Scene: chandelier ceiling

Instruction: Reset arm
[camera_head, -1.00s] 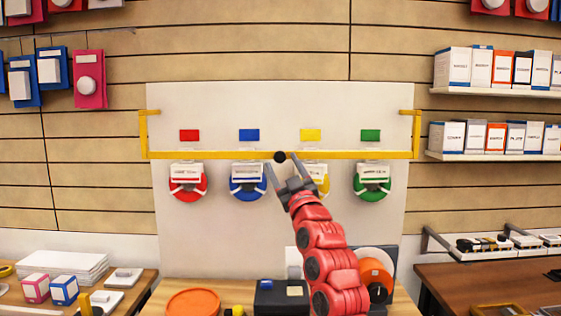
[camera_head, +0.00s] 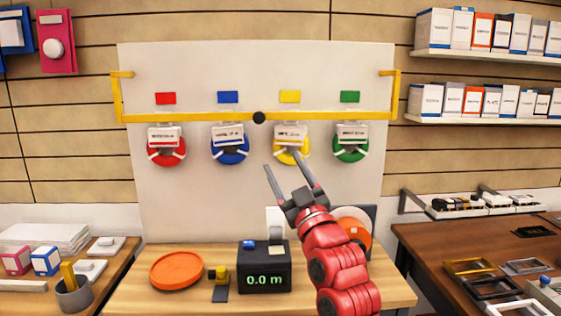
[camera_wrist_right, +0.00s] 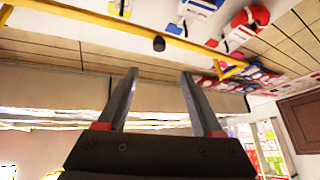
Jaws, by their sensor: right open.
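My right gripper (camera_head: 288,172) is open and empty in the head view, in front of the white board (camera_head: 200,195). Its two fingers point up, below the yellow bar (camera_head: 190,117) with a black knob (camera_head: 259,118). In the right wrist view the gripper (camera_wrist_right: 158,85) shows its fingers spread with nothing between them, and the black knob (camera_wrist_right: 158,43) on the yellow bar (camera_wrist_right: 110,22) beyond. Red (camera_head: 166,150), blue (camera_head: 230,148), yellow (camera_head: 286,157) and green (camera_head: 350,150) round items hang on the board below the bar. My left gripper does not show.
A wooden table (camera_head: 130,290) below holds an orange plate (camera_head: 176,271), a black box reading "0.0 m" (camera_head: 264,270), a small yellow tool (camera_head: 219,275) and an orange disc (camera_head: 356,235). Side tables and shelves stand left and right. Space before the board's left half is clear.

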